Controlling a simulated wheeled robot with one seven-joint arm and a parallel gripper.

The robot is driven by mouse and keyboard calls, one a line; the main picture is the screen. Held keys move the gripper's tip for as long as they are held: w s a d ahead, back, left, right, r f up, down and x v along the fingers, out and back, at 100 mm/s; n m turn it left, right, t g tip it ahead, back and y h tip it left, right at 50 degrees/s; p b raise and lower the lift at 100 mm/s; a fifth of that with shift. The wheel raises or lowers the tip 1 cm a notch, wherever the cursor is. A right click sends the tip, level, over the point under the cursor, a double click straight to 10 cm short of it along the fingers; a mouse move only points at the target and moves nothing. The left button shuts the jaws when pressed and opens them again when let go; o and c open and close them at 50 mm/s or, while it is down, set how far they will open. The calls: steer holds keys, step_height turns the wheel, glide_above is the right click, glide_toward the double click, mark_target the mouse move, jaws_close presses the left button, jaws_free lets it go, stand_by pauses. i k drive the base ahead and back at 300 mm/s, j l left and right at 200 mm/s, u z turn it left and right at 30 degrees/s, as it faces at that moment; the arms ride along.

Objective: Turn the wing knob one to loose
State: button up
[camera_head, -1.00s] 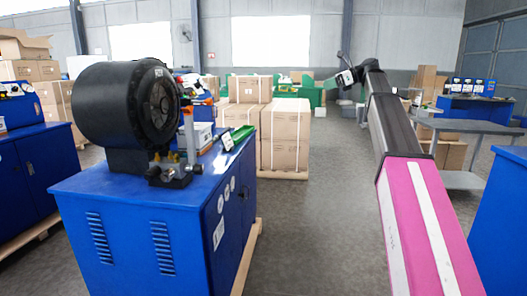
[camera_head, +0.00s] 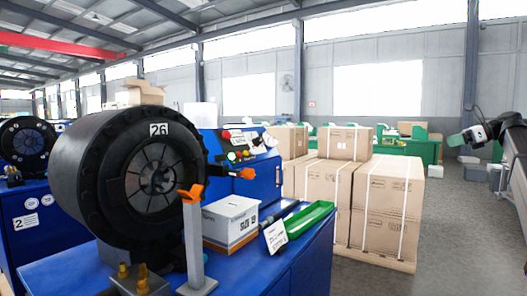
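A black crimper head (camera_head: 100,175) labelled 26 sits on a blue cabinet (camera_head: 75,272) at the left. An orange wing-shaped knob (camera_head: 193,193) tops a grey upright post in front of the crimper's die face. A second orange knob (camera_head: 243,173) sticks out sideways just right of and behind it. I cannot tell which one is called one. My gripper (camera_head: 455,140) is at the right edge, far to the right of both knobs and touching nothing. It is small and seen from the side, so its fingers are unclear.
A white box (camera_head: 230,218), a green tray (camera_head: 309,218) and a small sign card (camera_head: 275,237) stand on the cabinet beside the post. Strapped cartons (camera_head: 385,205) stand behind on a pallet. Open floor (camera_head: 440,225) lies at the right.

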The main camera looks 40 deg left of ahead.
mark_target(220, 158)
steer(key=i+l+u, duration=0.1)
steer(key=i, duration=1.65)
steer(key=u, duration=0.4)
steer(key=i+u, duration=0.1)
steer(key=u, duration=0.35)
steer(key=l+u, duration=0.15)
steer(key=u, duration=0.25)
steer(key=i+u, duration=0.1)
steer(key=u, duration=1.7)
